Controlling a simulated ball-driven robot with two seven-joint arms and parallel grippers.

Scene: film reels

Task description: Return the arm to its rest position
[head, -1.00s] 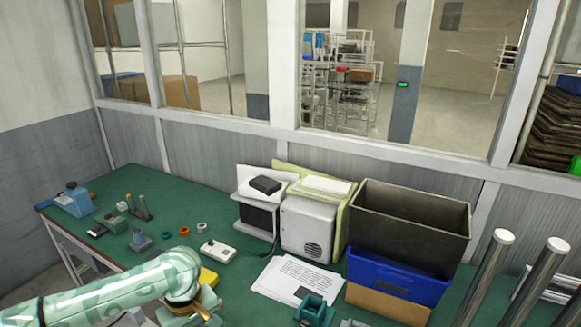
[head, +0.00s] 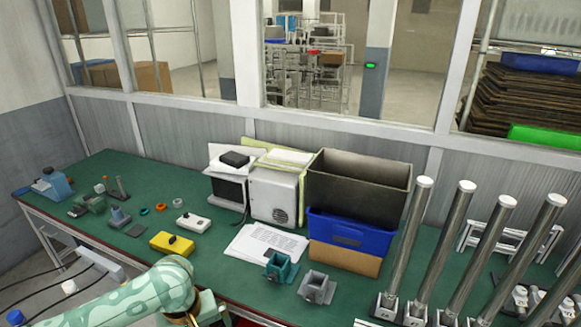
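My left arm (head: 130,300), patterned in pale green, comes in from the lower left. It bends at a rounded joint near the bottom edge, in front of the green workbench (head: 120,180). A gold ring and a teal part show below that joint. The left gripper is out of sight, below the picture's edge. My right arm and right gripper are not in view.
A yellow box (head: 172,244) and a white box (head: 193,223) lie beyond my arm. Papers (head: 265,245), teal and grey holders (head: 281,267) (head: 317,288), and a blue crate (head: 345,232) stand rightward. Several tall metal posts (head: 405,240) rise at right.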

